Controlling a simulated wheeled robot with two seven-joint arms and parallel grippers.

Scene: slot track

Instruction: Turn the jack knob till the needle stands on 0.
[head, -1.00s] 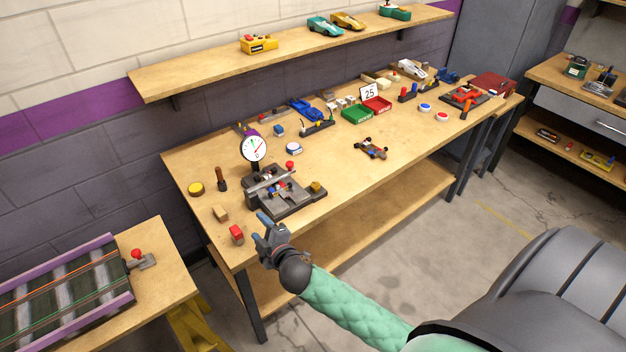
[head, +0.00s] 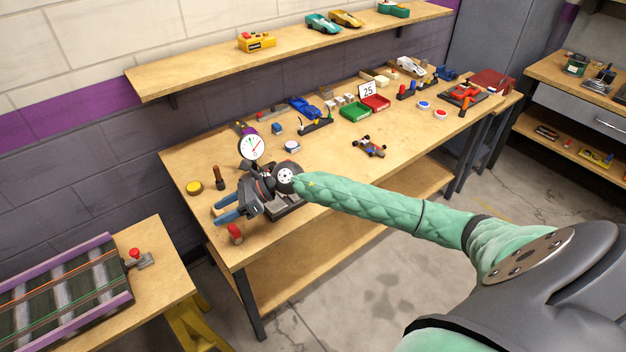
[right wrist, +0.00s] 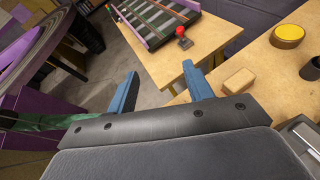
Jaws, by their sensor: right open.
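The round white dial gauge (head: 250,148) stands upright above a dark fixture on the workbench. Its needle is too small for me to read against 0. My right gripper (head: 217,213) is open and empty over the bench's left end, its blue fingers pointing left. Its hand and wrist cover most of the fixture (head: 290,209), so I cannot make out the jack knob. In the right wrist view the open fingers (right wrist: 158,76) have nothing between them; the fixture is not clearly shown there. My left gripper is not in view.
A yellow disc (head: 194,187), a dark-handled tool (head: 219,179) and a red-topped item (head: 235,233) are near my right gripper. A wooden block (right wrist: 236,82) lies close to the fingers. A small car (head: 368,146) sits to the right. A track table (head: 172,290) stands at left.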

